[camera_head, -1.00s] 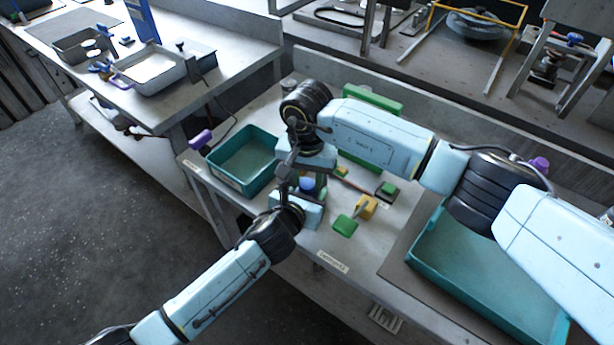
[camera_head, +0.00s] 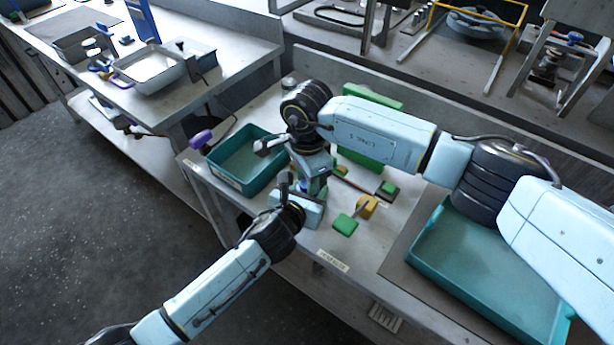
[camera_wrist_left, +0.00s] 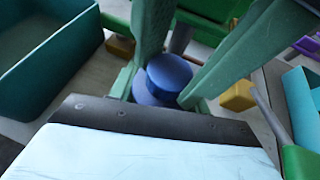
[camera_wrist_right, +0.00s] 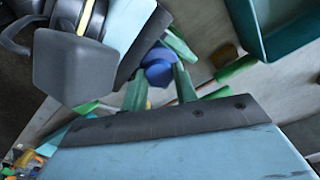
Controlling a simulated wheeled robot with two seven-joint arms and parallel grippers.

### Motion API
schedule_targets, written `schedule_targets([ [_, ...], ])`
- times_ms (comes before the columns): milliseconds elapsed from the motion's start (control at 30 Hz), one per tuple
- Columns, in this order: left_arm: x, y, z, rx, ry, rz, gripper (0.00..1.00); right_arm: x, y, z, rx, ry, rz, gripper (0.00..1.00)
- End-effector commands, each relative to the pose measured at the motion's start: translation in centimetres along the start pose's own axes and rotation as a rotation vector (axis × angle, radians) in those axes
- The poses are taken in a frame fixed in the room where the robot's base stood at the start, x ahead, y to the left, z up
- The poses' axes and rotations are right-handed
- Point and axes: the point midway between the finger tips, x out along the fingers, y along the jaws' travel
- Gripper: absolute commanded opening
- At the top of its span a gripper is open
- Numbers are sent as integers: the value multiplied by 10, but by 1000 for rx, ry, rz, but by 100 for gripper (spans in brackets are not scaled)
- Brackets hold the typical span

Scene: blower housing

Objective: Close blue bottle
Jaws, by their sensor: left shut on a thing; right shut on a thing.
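The blue bottle's round top (camera_wrist_left: 169,74) shows in the left wrist view, with a violet-blue rim (camera_wrist_left: 143,93) directly under it. I cannot tell if the top is fully seated. My left gripper (camera_wrist_left: 163,97) is shut on the bottle low down, from the front side. My right gripper (camera_wrist_right: 159,78) is shut on the blue top from above; the blue piece (camera_wrist_right: 158,60) sits between its green fingertips in the right wrist view. In the head view my right gripper (camera_head: 314,183) and left gripper (camera_head: 308,193) meet there and mostly hide the bottle.
A teal bin (camera_head: 236,181) stands left of the grippers and a larger teal tray (camera_head: 440,262) at the right. A green block (camera_head: 345,225), a yellow block (camera_head: 367,207) and a dark-based green piece (camera_head: 388,190) lie close by on the right. The table's front edge is near.

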Motion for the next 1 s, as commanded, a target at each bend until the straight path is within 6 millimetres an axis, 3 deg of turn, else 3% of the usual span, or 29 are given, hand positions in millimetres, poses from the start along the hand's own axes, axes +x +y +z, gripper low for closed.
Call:
schedule_targets([
  [300, 0, 2, -1, 0, 2, 3, 0, 1, 1, -1, 16, 1, 4, 2],
  [333, 0, 2, -1, 0, 2, 4, 0, 1, 1, -1, 15, 2, 4, 33],
  [467, 0, 2, -1, 0, 2, 3, 0, 1, 1, 0, 14, 1, 4, 50],
  [767, 0, 3, 0, 0, 2, 6, 0, -2, 1, 1, 11, -1, 5, 51],
  [1000, 1, 3, -2, 1, 5, 7, 0, -30, 0, 2, 7, -2, 1, 51],
])
